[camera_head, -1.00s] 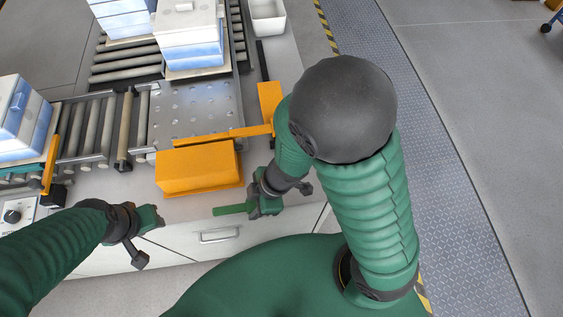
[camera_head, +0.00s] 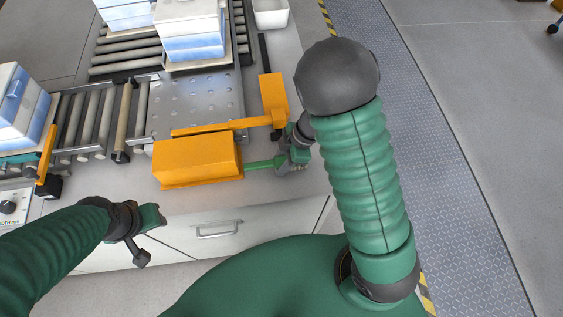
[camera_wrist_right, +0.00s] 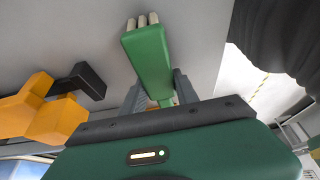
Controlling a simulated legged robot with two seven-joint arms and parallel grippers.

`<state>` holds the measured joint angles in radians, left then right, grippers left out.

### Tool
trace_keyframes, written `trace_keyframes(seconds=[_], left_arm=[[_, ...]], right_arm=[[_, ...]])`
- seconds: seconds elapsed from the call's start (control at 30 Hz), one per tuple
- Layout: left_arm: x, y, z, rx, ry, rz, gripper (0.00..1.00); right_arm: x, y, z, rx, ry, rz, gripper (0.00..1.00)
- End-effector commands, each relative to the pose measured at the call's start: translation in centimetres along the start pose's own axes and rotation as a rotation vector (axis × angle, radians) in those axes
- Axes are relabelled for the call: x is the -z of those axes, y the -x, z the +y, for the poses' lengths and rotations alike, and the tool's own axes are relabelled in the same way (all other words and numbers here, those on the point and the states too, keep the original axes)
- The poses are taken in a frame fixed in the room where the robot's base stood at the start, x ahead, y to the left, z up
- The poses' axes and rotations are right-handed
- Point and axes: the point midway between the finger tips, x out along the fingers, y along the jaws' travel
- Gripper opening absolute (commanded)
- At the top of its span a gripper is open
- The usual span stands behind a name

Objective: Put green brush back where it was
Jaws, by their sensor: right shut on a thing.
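The green brush (camera_head: 262,164) is held in my right gripper (camera_head: 287,160) over the right part of the worktop. It points left, and its far end meets or passes behind the right side of the orange box in the head view; I cannot tell whether they touch. In the right wrist view, the green brush (camera_wrist_right: 148,58) sits between the two fingers of my right gripper (camera_wrist_right: 162,92), with pale bristle tufts at its far end. My left gripper (camera_head: 150,216) is apart from it, near the worktop's front edge at the left; its fingers are not clear.
The orange box (camera_head: 197,160) stands on the worktop. A white bin (camera_head: 270,14) is at the back. A drawer front (camera_head: 217,229) lies below the edge.

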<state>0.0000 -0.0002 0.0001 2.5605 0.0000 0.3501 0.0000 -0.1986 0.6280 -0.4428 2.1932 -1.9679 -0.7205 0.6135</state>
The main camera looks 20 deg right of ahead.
Motion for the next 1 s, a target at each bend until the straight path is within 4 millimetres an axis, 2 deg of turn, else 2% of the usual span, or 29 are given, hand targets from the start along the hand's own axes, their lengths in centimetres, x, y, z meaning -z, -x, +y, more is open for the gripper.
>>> trace_keyframes(seconds=[0.3, 0.33, 0.5, 0.8, 0.87, 1.0], left_arm=[[0.0, 0.0, 0.0, 0.000, 0.000, 0.001, 0.36], [0.0, 0.0, 0.0, 0.000, 0.000, 0.001, 0.36], [0.0, 0.0, 0.0, 0.000, 0.000, 0.001, 0.36], [0.0, 0.0, 0.0, 0.000, 0.000, 0.001, 0.36], [0.1, 0.3, 0.0, 0.000, 0.000, 0.000, 0.36], [0.4, 1.5, 0.0, 0.000, 0.000, 0.000, 0.36]], right_arm=[[-0.1, -0.3, -0.1, -0.003, 0.001, 0.000, 0.00], [-0.1, -0.3, 0.0, -0.003, 0.001, 0.000, 0.39], [-0.1, -0.3, 0.0, -0.003, 0.001, 0.000, 0.58], [0.0, -0.1, 0.0, -0.003, 0.001, 0.001, 0.58], [0.1, 0.7, 0.0, -0.004, 0.002, 0.001, 0.58], [0.3, 3.8, 0.1, -0.007, 0.002, 0.002, 0.58]])
